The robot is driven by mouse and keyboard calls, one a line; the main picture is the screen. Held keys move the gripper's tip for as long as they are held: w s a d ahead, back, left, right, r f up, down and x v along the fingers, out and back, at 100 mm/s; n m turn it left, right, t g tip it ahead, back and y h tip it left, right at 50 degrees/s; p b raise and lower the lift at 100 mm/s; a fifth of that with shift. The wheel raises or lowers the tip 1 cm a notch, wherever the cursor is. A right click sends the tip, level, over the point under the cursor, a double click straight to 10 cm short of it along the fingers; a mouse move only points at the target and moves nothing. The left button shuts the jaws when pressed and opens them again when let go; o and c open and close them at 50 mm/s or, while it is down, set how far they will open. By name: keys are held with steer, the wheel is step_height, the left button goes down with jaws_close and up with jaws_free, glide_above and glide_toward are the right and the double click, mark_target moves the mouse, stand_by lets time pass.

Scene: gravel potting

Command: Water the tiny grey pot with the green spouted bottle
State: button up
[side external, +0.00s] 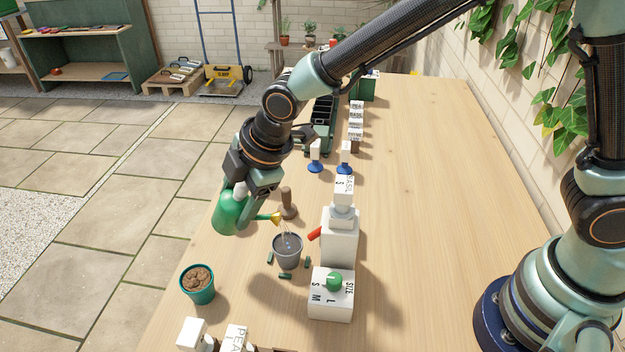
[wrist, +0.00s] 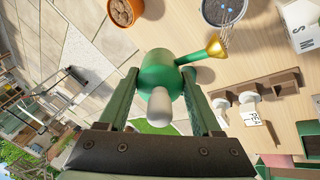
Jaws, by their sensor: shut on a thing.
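My gripper (side external: 254,192) is shut on the green spouted bottle (side external: 230,213) and holds it above the table's left edge. In the wrist view the bottle (wrist: 160,73) sits between my two fingers (wrist: 160,88), with its pale knob towards the camera. Its yellow spout head (side external: 275,219) points right, at the tiny grey pot (side external: 288,255). Thin streams of water fall from the spout head into this pot, which stands upright on the table. The spout head (wrist: 214,47) and part of the grey pot (wrist: 223,12) also show in the wrist view.
A teal pot with brown clods (side external: 198,286) stands front left. A white block with a green knob (side external: 333,292) and a white dispenser with a red lever (side external: 340,235) are right of the grey pot. A brown tamper (side external: 288,205) stands behind it.

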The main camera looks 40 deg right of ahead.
mark_target(222, 194)
steer(key=shift+w+a+r+g+h, duration=0.4)
steer(key=shift+w+a+g, duration=0.1)
steer(key=shift+w, duration=0.15)
steer(key=shift+w+a+r+g+h, duration=0.25)
steer(key=shift+w+r+g+h, duration=0.15)
steer(key=shift+w+g, duration=0.1)
steer(key=shift+a+r+g+h, duration=0.1)
steer(key=shift+r+g+h, duration=0.3)
steer(key=shift+r+g, duration=0.15)
steer(key=shift+r+g+h, duration=0.3)
steer(key=shift+r+g, duration=0.25)
